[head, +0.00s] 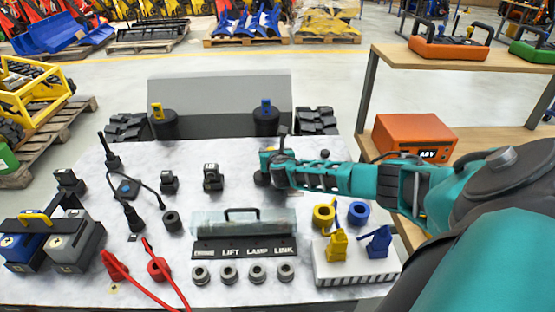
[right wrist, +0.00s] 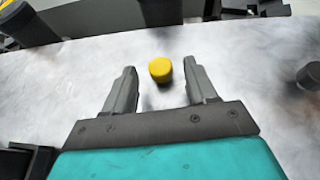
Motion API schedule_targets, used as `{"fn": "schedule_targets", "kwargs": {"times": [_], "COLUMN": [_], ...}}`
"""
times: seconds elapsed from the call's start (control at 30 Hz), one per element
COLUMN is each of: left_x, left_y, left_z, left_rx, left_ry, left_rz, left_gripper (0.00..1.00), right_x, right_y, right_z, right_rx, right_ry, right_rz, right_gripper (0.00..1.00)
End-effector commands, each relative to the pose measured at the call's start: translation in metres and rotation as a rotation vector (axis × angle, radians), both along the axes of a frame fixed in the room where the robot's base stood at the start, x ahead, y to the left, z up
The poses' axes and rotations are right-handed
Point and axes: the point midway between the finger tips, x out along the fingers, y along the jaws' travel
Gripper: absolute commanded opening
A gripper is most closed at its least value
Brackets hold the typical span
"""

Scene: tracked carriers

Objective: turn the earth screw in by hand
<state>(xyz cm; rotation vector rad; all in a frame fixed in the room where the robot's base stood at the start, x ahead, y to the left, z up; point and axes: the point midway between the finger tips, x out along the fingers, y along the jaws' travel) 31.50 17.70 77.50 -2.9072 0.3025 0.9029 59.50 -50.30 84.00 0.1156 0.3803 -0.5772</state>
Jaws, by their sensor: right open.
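A yellow round knob (right wrist: 160,70), which looks like the earth screw, stands on the pale marbled bench top (right wrist: 85,65). In the right wrist view it sits between and slightly beyond the fingertips of my right gripper (right wrist: 162,80), with a gap on each side. The gripper is open and empty. In the head view my right gripper (head: 270,168) is low over the back middle of the bench, and it hides the yellow knob there. The knob's thread and seat cannot be made out. My left gripper is in neither view.
Two black posts, one with a yellow piece (head: 157,111) and one with a blue piece (head: 266,105), stand behind the bench. A small dark knob (right wrist: 308,75) is to the right.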

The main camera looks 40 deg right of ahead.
Motion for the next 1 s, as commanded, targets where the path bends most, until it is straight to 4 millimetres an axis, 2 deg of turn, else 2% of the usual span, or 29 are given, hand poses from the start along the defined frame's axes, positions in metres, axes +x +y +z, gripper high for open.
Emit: {"fn": "schedule_targets", "kwargs": {"times": [0.7,1.0], "left_x": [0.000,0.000], "left_y": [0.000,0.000], "left_z": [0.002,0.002], "left_rx": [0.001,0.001], "left_ry": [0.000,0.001], "left_rz": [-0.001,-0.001], "left_gripper": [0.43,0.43], "right_x": [-0.071,-0.084], "right_y": [0.047,0.056], "right_z": [0.036,0.043], "right_rx": [-0.001,-0.001], "right_ry": [0.002,0.001], "right_rz": [0.002,0.000], "right_gripper": [0.57,0.57]}}
